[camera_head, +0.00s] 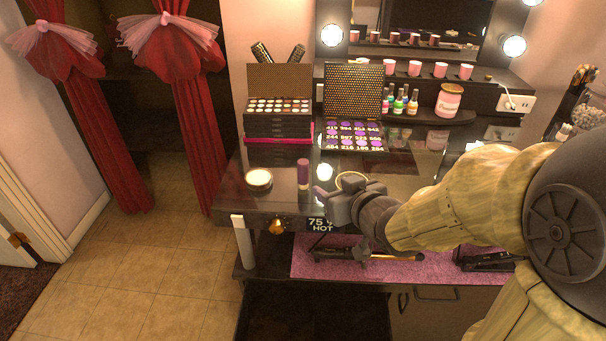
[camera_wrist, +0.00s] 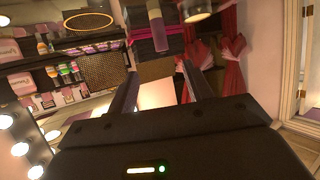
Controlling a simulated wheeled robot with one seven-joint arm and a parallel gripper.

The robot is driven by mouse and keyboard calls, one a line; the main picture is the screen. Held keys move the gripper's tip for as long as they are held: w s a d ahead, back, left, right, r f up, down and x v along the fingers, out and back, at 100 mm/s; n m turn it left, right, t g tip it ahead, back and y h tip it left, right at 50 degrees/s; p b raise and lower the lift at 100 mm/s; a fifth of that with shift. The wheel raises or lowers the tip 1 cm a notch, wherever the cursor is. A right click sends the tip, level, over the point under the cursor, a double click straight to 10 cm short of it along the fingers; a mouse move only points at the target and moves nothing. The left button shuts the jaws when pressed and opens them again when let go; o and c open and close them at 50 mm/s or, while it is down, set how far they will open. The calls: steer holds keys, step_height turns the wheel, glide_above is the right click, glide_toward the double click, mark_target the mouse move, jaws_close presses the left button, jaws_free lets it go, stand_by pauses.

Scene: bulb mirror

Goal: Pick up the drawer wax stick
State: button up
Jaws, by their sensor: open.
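A purple-capped stick with a pale lower end (camera_head: 303,174) stands upright on the dark glass vanity top; it looks like the wax stick, though no label is readable. It also shows in the wrist view (camera_wrist: 157,27), at the top centre, beyond the fingers. My gripper (camera_head: 328,195) is just right of the stick and apart from it, low over the counter's front part. In the wrist view my gripper (camera_wrist: 160,78) has its two fingers spread, with nothing held between them.
A round pale-topped jar (camera_head: 259,179) stands left of the stick. Palettes (camera_head: 352,136) and a stacked makeup case (camera_head: 278,122) stand behind. A gold ring (camera_head: 351,181) shows behind my gripper. A pink mat (camera_head: 440,265) with tools lies on the lower shelf.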

mark_target(305, 169)
steer(key=p+x, duration=0.8)
steer(key=x, duration=0.4)
stand_by(0.4)
steer(key=shift+w+a+f+p, duration=0.15)
steer(key=shift+w+p, duration=0.15)
steer(key=shift+p, duration=0.15)
steer(key=p+x, duration=0.1)
steer(key=x, duration=0.3)
steer(key=shift+w+a, duration=0.15)
steer(key=shift+w, duration=0.05)
steer(key=c, duration=1.1)
